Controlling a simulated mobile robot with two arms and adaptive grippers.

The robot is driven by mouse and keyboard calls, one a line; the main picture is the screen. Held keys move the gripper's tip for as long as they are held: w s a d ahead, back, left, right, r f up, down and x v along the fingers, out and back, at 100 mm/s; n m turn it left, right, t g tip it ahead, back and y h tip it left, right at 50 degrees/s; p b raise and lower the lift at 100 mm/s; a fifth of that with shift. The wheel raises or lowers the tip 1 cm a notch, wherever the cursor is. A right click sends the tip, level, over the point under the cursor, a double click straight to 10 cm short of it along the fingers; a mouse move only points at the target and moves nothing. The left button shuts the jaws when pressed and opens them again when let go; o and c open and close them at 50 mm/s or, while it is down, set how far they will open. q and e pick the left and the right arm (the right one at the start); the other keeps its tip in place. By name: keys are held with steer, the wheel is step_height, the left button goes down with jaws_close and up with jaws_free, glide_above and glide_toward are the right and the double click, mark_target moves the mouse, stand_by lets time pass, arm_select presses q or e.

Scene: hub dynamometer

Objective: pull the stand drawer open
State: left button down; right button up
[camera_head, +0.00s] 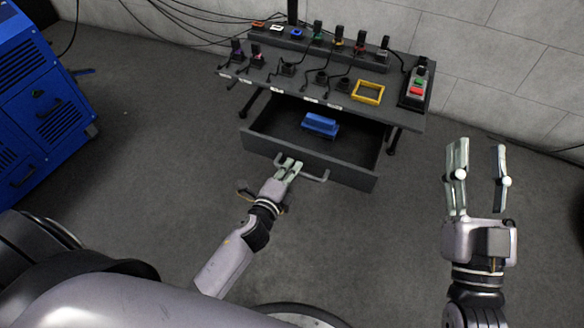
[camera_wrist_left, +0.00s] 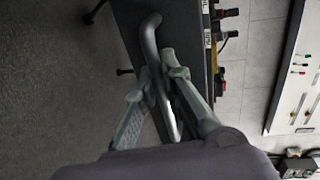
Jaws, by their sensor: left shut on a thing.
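The stand drawer (camera_head: 347,173) is pulled out from under the dark stand table, and its inside shows. A blue object (camera_head: 320,124) lies in it. My left gripper (camera_head: 289,165) is at the drawer front, shut on the bar handle (camera_head: 318,179). In the left wrist view the handle (camera_wrist_left: 150,38) runs between the two fingers of my left gripper (camera_wrist_left: 160,85). My right gripper (camera_head: 478,160) is open and empty, raised at the right of the head view, apart from the stand.
The stand tabletop (camera_head: 395,115) carries several small connectors, a yellow frame (camera_head: 368,92) and a box with red and green buttons (camera_head: 416,90). A blue cabinet (camera_head: 40,100) stands at the left. The floor before the drawer is clear apart from my arms.

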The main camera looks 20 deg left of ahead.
arm_select(q)
steer(key=c, duration=1.7)
jaws_free()
steer(key=v, duration=1.2)
